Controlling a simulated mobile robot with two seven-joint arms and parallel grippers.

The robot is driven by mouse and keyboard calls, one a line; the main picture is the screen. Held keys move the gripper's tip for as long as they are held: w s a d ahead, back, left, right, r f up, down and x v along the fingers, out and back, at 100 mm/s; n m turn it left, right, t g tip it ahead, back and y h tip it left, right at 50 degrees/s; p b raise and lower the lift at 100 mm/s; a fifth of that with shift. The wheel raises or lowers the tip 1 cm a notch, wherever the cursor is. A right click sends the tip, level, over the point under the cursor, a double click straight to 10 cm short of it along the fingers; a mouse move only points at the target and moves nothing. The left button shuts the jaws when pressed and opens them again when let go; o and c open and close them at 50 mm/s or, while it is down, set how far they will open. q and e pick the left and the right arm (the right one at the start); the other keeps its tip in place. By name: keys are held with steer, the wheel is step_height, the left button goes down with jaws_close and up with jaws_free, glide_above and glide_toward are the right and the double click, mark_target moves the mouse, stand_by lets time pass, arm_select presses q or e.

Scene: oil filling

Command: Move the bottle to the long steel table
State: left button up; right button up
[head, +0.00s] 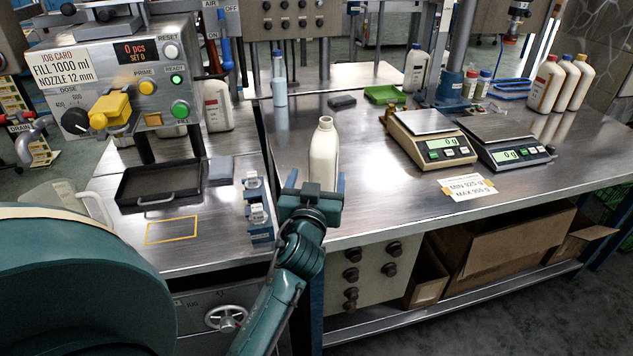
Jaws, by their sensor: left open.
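The open-mouthed cream bottle (323,155) stands upright at the left end of the long steel table (385,185), close to the gap beside the filling bench. It has no cap. My left gripper (317,182) is open at the near side of the bottle, with one finger to each side of its lower part. The gripper body hides the bottle's base, so I cannot tell whether the fingers touch it. My right gripper is not in view.
Two scales (432,138) reading 0 g stand on the long table, with a limits card (466,187) in front. Capped bottles (547,82) stand at the far right. The filling bench on the left holds a black tray (160,182) and a yellow-outlined square (172,230).

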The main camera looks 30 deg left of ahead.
arm_select(q)
steer(key=s+d+f+m+g+h, duration=0.5)
steer(key=s+d+f+m+h, duration=0.3)
steer(key=s+d+f, duration=1)
steer(key=s+f+h, duration=0.1)
steer(key=s+h, duration=0.1)
steer(key=h, duration=0.1)
steer(key=shift+s+d+f+h, duration=0.2)
steer(key=shift+s+d+h, duration=0.05)
steer(key=shift+d+h, duration=0.15)
